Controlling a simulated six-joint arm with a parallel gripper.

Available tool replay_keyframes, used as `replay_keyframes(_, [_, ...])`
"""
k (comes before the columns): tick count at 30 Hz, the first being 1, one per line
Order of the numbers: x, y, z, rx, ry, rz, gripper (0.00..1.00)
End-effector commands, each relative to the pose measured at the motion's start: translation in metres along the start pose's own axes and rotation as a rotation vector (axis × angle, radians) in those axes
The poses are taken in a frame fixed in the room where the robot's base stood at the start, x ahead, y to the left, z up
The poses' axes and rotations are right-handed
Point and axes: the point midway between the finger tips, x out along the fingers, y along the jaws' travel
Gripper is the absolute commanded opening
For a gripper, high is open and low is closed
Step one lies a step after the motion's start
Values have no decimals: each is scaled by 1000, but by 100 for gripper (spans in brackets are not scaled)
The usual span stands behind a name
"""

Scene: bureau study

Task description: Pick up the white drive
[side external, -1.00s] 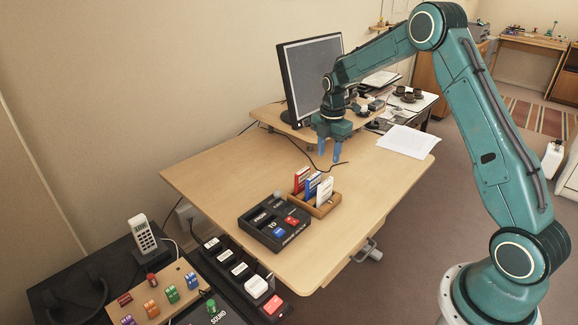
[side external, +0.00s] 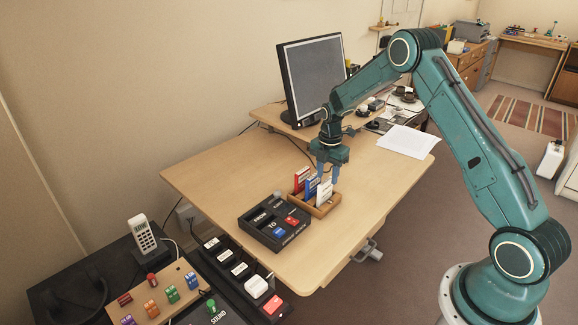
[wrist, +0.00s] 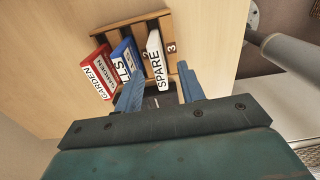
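The white drive (side external: 325,190), labelled SPARE in the wrist view (wrist: 155,58), stands in a slotted wooden rack (side external: 327,208). In the same rack are a blue drive (side external: 312,184) and a red drive (side external: 301,178); the wrist view shows the red one labelled GARDEN (wrist: 98,72). My gripper (side external: 328,178) is above the rack, pointing down. In the wrist view its two blue fingers (wrist: 159,84) are spread apart with nothing between them, one on each side of the white drive's line and short of it. The fingertips partly overlap the drives in the side view.
A black box with coloured blocks (side external: 275,222) stands beside the rack on the wooden desk (side external: 225,165). A monitor (side external: 312,75) stands on a raised shelf behind. White papers (side external: 408,141) lie to the right. The desk's middle is clear.

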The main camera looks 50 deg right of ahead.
Motion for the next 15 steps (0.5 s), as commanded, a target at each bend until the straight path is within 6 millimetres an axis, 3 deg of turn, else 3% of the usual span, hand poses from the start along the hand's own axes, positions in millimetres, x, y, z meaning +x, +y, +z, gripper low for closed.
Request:
replay_keyframes(6, [18, 0, 0, 0, 0, 0, 39])
replay_keyframes(15, [22, 0, 0, 0, 0, 0, 39])
